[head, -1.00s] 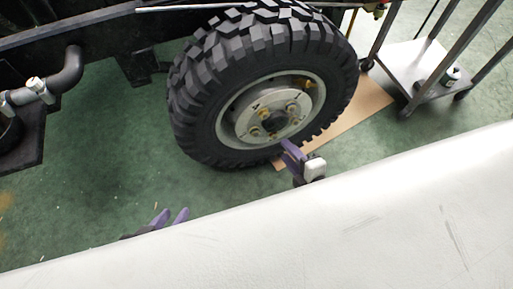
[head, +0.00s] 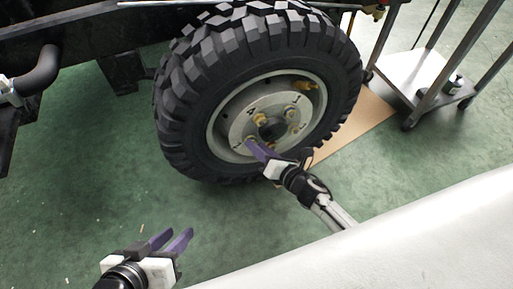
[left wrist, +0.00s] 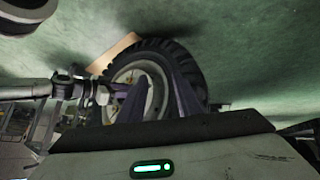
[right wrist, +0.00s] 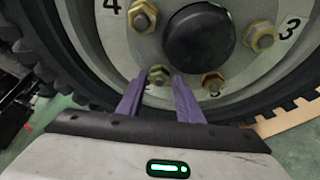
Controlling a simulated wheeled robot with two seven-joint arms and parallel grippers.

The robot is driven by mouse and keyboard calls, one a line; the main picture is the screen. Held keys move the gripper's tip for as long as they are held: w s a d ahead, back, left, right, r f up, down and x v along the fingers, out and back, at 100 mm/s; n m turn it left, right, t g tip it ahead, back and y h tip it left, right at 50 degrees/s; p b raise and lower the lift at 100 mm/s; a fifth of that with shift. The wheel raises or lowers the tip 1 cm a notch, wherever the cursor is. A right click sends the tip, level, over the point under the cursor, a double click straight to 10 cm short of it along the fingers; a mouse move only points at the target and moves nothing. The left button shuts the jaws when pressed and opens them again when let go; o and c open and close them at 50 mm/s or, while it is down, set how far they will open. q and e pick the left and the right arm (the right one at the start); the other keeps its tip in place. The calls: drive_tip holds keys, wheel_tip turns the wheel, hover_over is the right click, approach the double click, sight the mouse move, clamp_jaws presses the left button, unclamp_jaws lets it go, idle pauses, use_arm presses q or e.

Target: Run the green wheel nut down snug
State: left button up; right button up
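The wheel (head: 215,110) has a pale rim and a dark hub cap; it also shows in the left wrist view (left wrist: 187,60). In the right wrist view, a nut with a greenish tint (right wrist: 159,74) sits low on the hub, left below the cap (right wrist: 199,38). My right gripper (right wrist: 159,80) has its purple fingers apart, with this nut showing between the tips. I cannot tell whether they touch it. In the head view my right gripper (head: 252,145) is at the wheel's lower left nuts. My left gripper (head: 175,236) is open and empty, low over the floor.
Brassy nuts sit near the number 4 (right wrist: 143,16) and number 3 (right wrist: 262,36); a reddish stud or nut (right wrist: 213,82) is at lower right. A metal cart (head: 425,75) stands at right. Cardboard (head: 350,128) lies by the wheel.

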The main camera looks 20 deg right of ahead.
use_arm(q)
drive_tip(key=shift+d+r, duration=0.2)
use_arm(e)
drive_tip(key=shift+w+a+f, duration=0.2)
drive_tip(key=shift+w, duration=0.4)
drive_tip(key=c, duration=0.8)
use_arm(q)
drive_tip(key=d+r+b, duration=0.1)
drive_tip(key=b, duration=0.1)
drive_tip(key=d+r+t+h+b, duration=0.1)
drive_tip(key=r+b, duration=0.1)
drive_tip(key=shift+w+t+h, duration=0.3)
drive_tip(key=shift+w, duration=0.1)
use_arm(e)
drive_tip(key=shift+o, duration=0.2)
drive_tip(key=m, duration=0.1)
drive_tip(key=m+y, duration=0.1)
drive_tip(key=m, duration=0.1)
drive_tip(key=m+t+y, duration=0.1)
drive_tip(key=shift+d+f, duration=0.25)
drive_tip(key=o, duration=0.8)
drive_tip(key=shift+c, duration=0.2)
